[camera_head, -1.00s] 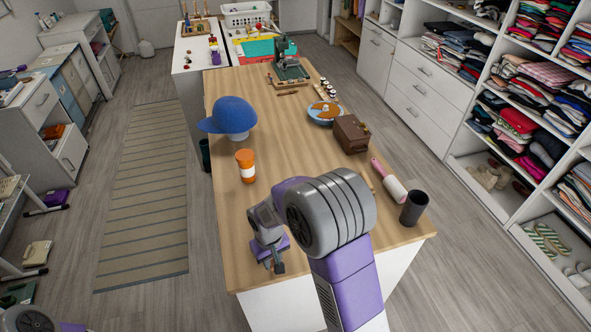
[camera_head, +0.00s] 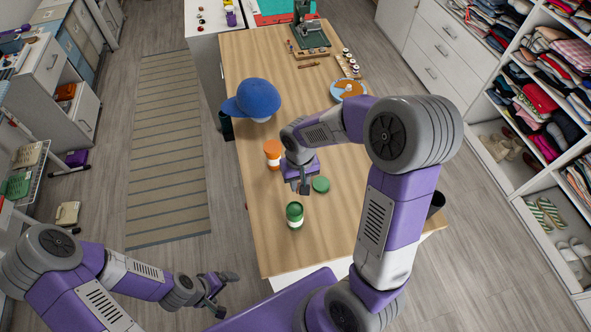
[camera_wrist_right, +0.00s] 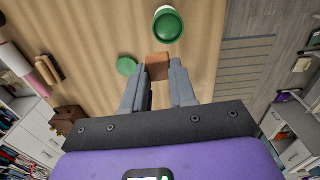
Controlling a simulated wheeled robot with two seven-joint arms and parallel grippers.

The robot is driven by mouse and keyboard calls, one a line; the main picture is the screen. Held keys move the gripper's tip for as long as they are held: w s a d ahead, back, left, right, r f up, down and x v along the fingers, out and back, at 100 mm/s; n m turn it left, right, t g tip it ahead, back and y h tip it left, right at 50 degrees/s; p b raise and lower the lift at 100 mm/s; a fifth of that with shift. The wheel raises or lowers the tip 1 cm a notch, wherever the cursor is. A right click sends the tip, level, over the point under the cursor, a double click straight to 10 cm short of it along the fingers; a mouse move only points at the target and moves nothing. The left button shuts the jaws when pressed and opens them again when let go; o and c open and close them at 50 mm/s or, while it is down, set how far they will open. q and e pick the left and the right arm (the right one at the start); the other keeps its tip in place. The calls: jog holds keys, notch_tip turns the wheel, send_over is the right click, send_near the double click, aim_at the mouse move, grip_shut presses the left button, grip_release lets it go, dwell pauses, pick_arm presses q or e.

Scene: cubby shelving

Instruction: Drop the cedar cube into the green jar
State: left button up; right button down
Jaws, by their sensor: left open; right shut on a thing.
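The green jar (camera_head: 295,217) stands upright and open on the wooden table, and it also shows in the right wrist view (camera_wrist_right: 168,27). A green round lid (camera_head: 320,184) lies flat beside it, also in the wrist view (camera_wrist_right: 127,66). My right gripper (camera_head: 304,188) is shut on the brown cedar cube (camera_wrist_right: 158,66), which sits between its fingertips. The gripper is above the table, behind the jar in the head view and apart from it. In the head view the cube is not clear. My left gripper (camera_head: 222,290) is open and empty, left of the table.
An orange-lidded jar (camera_head: 272,152) stands close left of my right gripper. A blue cap (camera_head: 252,99) is farther back. A dark cup (camera_head: 436,203) is partly hidden at the table's right edge. Table surface around the green jar is clear.

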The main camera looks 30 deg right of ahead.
jog(key=shift+s+f+b, duration=0.2)
jog(key=shift+f+b, duration=0.35)
jog(key=shift+f, duration=0.15)
notch_tip(320, 180, down, 4)
jog(key=b, duration=0.3)
jog(key=shift+w+f, duration=0.1)
jog(key=shift+f, duration=0.15)
jog(key=c, duration=0.8)
grip_release()
notch_tip(320, 180, up, 8)
jog(key=shift+f, duration=0.2)
